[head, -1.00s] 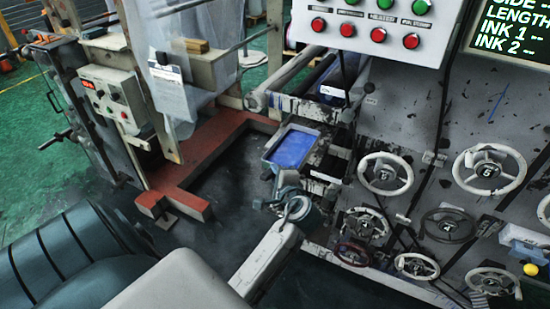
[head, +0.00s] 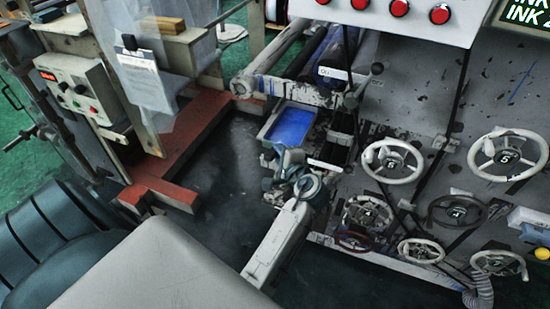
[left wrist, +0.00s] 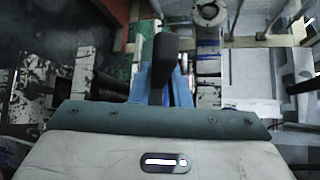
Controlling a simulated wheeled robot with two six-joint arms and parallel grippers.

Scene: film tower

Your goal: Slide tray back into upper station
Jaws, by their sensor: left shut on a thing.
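The tray (head: 290,127) is a shallow grey pan with a bright blue inside. In the head view it lies just below the rollers of the machine, its far end close under the white roller frame. My left gripper (head: 283,163) is shut on the tray's near end, with the arm coming from below. In the left wrist view a dark finger (left wrist: 164,62) stands in front of a blue strip of the tray (left wrist: 181,88); the grip itself is mostly hidden. The upper station (head: 300,92) is the roller frame beyond the tray. My right gripper is not in view.
The machine's side panel with several handwheels (head: 395,160) stands close on the right. A red floor frame (head: 165,165) lies to the left, with dark open floor between it and the tray. A control box with red buttons (head: 400,8) overhangs at the top.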

